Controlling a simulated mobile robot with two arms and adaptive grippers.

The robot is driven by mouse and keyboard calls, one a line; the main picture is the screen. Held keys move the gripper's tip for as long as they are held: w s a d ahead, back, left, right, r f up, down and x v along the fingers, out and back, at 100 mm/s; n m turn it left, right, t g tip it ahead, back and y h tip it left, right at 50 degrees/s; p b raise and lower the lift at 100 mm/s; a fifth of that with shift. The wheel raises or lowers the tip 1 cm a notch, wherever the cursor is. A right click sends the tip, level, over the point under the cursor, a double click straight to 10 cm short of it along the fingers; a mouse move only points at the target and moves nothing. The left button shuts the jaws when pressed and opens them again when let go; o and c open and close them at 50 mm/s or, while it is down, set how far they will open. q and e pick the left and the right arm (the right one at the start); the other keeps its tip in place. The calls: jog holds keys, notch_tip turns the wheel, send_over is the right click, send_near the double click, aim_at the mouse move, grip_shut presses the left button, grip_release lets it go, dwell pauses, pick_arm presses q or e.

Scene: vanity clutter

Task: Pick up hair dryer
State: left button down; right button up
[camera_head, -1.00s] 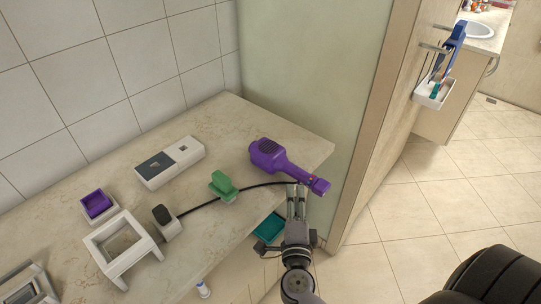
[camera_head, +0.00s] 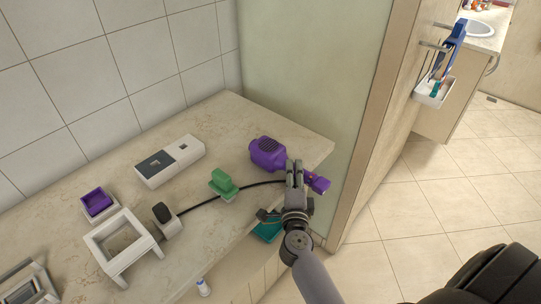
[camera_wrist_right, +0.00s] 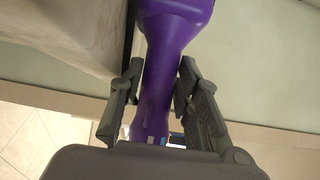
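The purple hair dryer (camera_head: 267,153) lies near the right end of the beige counter, its handle pointing right past the front edge. My right gripper (camera_head: 294,168) is at the handle and hides part of it in the head view. In the right wrist view, the dryer's handle (camera_wrist_right: 160,85) runs between the two fingers of my right gripper (camera_wrist_right: 162,68). The fingers stand apart on either side of it, with narrow gaps showing. My left gripper is in neither view.
A green object (camera_head: 222,185) stands left of the dryer, with a black cord beside it. A white box (camera_head: 169,161), a white stool-like frame (camera_head: 121,240) and a purple container (camera_head: 97,202) stand on the counter (camera_head: 231,115). A tall panel rises behind the counter's right end.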

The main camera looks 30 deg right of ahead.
grip_shut()
jog(key=shift+r, duration=0.1)
jog(key=shift+r, duration=0.1)
